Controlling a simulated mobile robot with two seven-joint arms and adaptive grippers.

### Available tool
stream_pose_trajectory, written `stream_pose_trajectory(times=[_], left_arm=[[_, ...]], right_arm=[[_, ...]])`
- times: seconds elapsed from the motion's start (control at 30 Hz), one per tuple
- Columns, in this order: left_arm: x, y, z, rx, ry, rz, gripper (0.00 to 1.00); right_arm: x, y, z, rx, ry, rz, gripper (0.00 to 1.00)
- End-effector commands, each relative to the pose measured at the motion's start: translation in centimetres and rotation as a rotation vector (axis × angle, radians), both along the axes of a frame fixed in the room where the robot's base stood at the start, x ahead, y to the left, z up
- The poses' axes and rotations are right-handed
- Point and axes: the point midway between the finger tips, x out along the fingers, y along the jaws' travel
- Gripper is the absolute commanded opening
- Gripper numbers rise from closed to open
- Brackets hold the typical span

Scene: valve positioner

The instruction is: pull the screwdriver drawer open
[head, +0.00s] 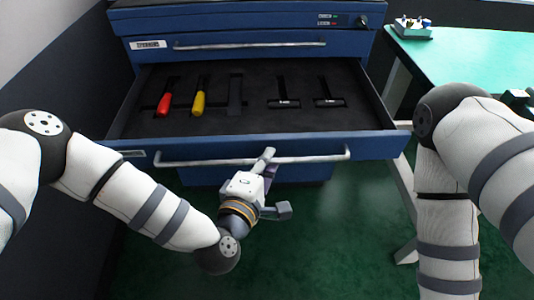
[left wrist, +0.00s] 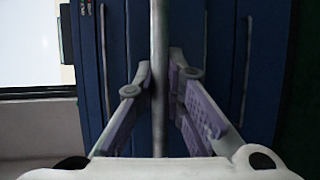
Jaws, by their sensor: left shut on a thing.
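The blue screwdriver drawer (head: 300,145) stands pulled out from the cabinet, with its inside in view. Its dark foam insert (head: 265,85) holds a red-handled screwdriver (head: 165,98), a yellow-handled screwdriver (head: 198,97) and two black-handled tools (head: 330,101). A long metal handle (head: 325,156) runs across the drawer front. My left gripper (head: 266,158) is shut on the handle near its middle. In the left wrist view the handle bar (left wrist: 159,60) passes between the two fingers (left wrist: 160,85). My right gripper is out of view; only my right arm shows.
A shut drawer with a metal handle (head: 250,45) is above the open one. A green-topped table (head: 465,65) stands at the right, with a small tray of items (head: 412,28) on it. A wall is close at the left. The green floor (head: 330,240) in front is clear.

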Motion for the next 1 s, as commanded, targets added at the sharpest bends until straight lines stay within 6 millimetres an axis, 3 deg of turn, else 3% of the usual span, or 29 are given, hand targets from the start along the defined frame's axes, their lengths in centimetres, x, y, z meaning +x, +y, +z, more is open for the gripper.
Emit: stream_pose_trajectory(times=[0.33,0.37,0.4,0.7,0.83,1.0], left_arm=[[0.0,0.0,0.1,-0.003,-0.001,0.001,0.0],[0.0,0.0,0.1,-0.003,-0.001,0.001,0.17],[0.0,0.0,0.1,-0.003,-0.001,0.001,0.2],[-0.2,0.1,0.0,-0.001,0.0,0.0,0.2],[-2.3,0.9,0.4,-0.001,0.003,-0.001,0.2],[-6.7,2.8,1.2,-0.003,0.005,-0.002,0.2]], right_arm=[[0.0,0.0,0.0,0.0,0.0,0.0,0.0],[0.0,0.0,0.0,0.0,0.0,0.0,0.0],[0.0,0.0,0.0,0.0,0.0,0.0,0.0],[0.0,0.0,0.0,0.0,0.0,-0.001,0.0],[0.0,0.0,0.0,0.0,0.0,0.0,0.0],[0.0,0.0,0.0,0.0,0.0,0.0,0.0]])
